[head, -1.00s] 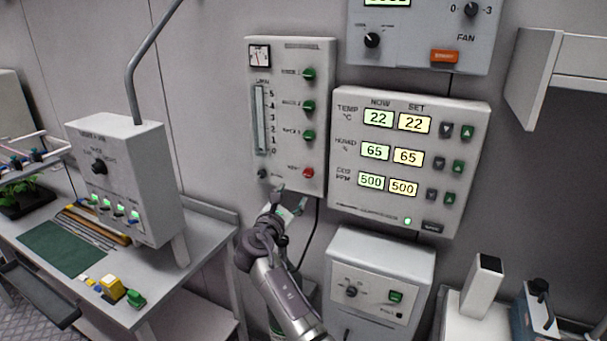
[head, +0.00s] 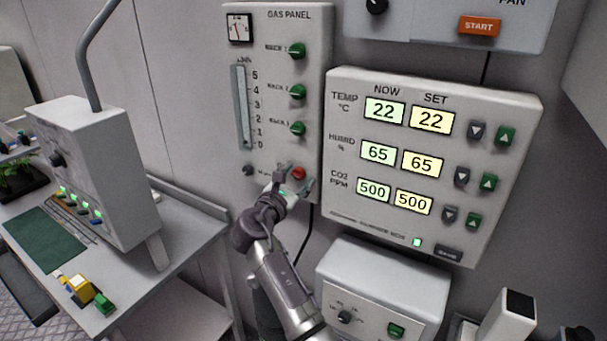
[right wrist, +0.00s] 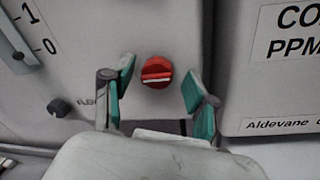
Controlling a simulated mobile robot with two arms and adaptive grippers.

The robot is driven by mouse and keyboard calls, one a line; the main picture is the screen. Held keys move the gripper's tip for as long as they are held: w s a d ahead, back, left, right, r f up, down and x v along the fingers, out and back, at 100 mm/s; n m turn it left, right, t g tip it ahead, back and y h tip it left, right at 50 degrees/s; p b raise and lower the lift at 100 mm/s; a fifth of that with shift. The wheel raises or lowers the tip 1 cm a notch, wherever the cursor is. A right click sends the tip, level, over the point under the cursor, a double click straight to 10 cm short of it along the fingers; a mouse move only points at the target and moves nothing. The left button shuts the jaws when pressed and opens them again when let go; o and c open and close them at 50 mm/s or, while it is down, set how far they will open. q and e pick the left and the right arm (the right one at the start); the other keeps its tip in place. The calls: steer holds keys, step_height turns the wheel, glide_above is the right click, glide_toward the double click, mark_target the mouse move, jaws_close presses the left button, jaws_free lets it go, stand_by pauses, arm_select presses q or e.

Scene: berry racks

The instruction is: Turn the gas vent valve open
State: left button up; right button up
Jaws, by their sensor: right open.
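The gas panel (head: 315,70) is a pale box on the wall. Its red knob (head: 298,173), low on the panel, is the only red one and looks like the vent valve; its label is hidden. In the right wrist view the red knob (right wrist: 157,72) has a white bar lying about level. My right gripper (head: 294,178) is open at the panel's lower part. In the right wrist view its teal-padded fingers (right wrist: 160,88) stand on either side below the knob, apart from it. My left gripper is not in view.
Several green knobs (head: 298,91) sit above the red one. A small dark knob (right wrist: 62,107) is to its left. The climate control box (head: 440,240) stands close on the right. A lower box (head: 420,285) is below. A bench (head: 130,310) is at left.

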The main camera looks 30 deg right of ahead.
steer(key=shift+s+a+r, duration=0.15)
steer(key=shift+a+r, duration=0.05)
steer(key=shift+a, duration=0.1)
steer(key=shift+c, duration=0.9)
jaws_close()
steer(key=shift+d+f+m+b, duration=0.1)
steer(key=shift+f+m+b, duration=0.15)
steer(key=shift+m+b, duration=0.8)
steer(key=m+h+b, duration=0.1)
steer(key=m+b, duration=0.6)
steer(key=b, duration=0.2)
steer(key=m+h+b, duration=0.1)
steer(key=m+b, duration=0.6)
steer(key=b, duration=0.2)
steer(key=shift+f+m+g, duration=0.2)
steer(key=shift+m+g, duration=0.1)
steer(key=shift+m, duration=0.05)
steer(key=shift+w+r+m+b, duration=0.15)
steer(key=shift+w+m+b, duration=0.05)
steer(key=shift+m+b, duration=1)
